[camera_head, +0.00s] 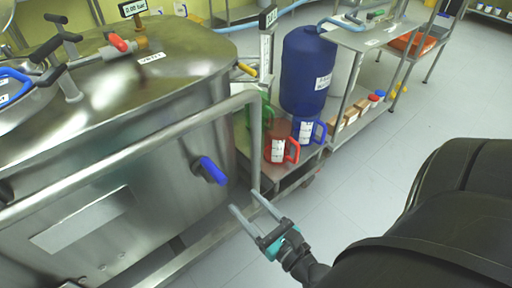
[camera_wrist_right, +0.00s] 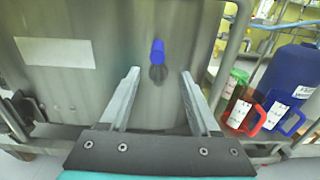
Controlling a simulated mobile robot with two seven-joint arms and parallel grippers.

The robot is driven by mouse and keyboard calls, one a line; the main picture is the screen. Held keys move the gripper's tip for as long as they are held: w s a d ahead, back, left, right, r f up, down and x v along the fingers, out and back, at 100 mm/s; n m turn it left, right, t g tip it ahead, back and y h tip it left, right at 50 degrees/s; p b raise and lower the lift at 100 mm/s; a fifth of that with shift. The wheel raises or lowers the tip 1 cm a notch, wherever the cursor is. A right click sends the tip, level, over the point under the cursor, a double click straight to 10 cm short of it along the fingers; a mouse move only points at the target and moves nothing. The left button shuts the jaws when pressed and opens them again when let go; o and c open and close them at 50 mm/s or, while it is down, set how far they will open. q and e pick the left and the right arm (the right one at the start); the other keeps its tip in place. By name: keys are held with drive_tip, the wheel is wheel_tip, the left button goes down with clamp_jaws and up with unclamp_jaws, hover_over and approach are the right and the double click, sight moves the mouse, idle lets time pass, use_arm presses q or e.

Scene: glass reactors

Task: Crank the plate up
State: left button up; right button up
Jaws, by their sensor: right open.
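A blue handle (camera_head: 212,170) sticks out from the front wall of the steel vessel (camera_head: 150,150) on a short dark stem. The blue handle (camera_wrist_right: 158,50) also shows in the right wrist view, straight ahead between the finger lines. My right gripper (camera_head: 244,201) is open and empty, below and right of the handle and apart from it. Its two long fingers (camera_wrist_right: 160,74) point at the vessel wall. I cannot tell which part is the plate that the crank moves. My left gripper is not in view.
A steel rail (camera_head: 140,144) runs along the vessel front and bends down near the gripper. Right of it a low cart (camera_head: 285,180) holds red and blue jugs and a blue drum (camera_head: 307,72). The floor (camera_head: 400,125) is clear to the right.

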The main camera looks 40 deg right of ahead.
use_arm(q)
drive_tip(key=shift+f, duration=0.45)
use_arm(e)
drive_tip(key=shift+s, duration=1.2)
